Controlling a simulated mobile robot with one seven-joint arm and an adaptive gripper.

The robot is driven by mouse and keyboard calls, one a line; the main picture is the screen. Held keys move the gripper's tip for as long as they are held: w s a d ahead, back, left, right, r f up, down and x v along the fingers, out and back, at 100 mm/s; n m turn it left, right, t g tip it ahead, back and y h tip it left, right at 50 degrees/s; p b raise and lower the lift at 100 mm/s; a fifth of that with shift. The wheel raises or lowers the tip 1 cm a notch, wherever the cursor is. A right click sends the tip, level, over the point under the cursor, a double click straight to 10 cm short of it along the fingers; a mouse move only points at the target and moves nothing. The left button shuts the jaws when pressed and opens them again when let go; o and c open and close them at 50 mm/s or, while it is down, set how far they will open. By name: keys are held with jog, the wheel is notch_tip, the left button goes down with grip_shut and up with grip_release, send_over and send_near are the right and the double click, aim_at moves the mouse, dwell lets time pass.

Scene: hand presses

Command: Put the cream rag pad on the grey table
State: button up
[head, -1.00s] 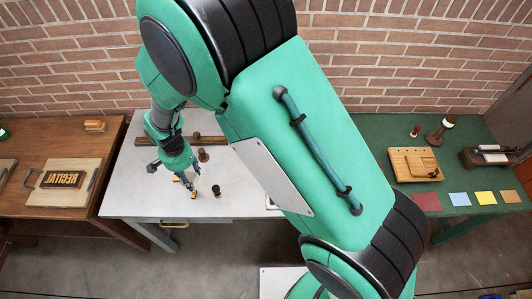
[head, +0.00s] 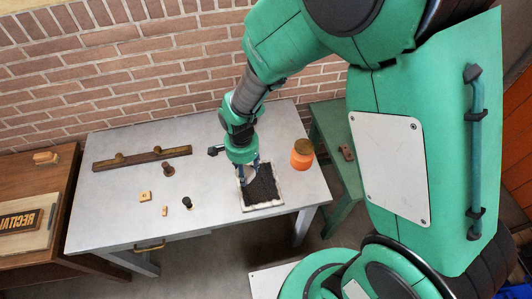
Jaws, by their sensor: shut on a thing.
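My gripper (head: 248,178) points down over the pale-rimmed tray (head: 277,205) with a dark middle, at the right part of the grey table (head: 120,225). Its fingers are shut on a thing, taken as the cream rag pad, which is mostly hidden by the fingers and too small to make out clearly. I cannot tell whether it touches the tray.
A wooden bar (head: 142,158), a brown knobbed tool (head: 168,169), a dark green stopper-like piece (head: 187,203) and small yellow blocks (head: 145,197) lie left. The table's front left is clear.

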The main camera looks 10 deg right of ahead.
jog(key=s+d+f+m+b, duration=0.2)
jog(key=s+d+m, duration=0.2)
jog(key=s+d, duration=0.65)
jog(key=s+d+f+m+b, duration=0.2)
jog(key=s+d+m, duration=0.2)
jog(key=s+d, duration=0.65)
jog(key=f, duration=0.1)
jog(key=w+f, duration=0.1)
jog(key=f, duration=0.1)
jog(key=d+f, duration=0.1)
jog(key=f, duration=0.1)
jog(key=shift+w, duration=0.2)
jog(key=b, duration=0.1)
send_over(311, 190)
jog(key=shift+s+a+f, duration=0.15)
jog(key=shift+s+f, duration=0.15)
jog(key=shift+f, duration=0.4)
jog(key=shift+w, duration=0.3)
jog(key=shift+w+f+b, duration=0.1)
jog(key=shift+f+b, duration=0.45)
jog(key=shift+f, duration=1.25)
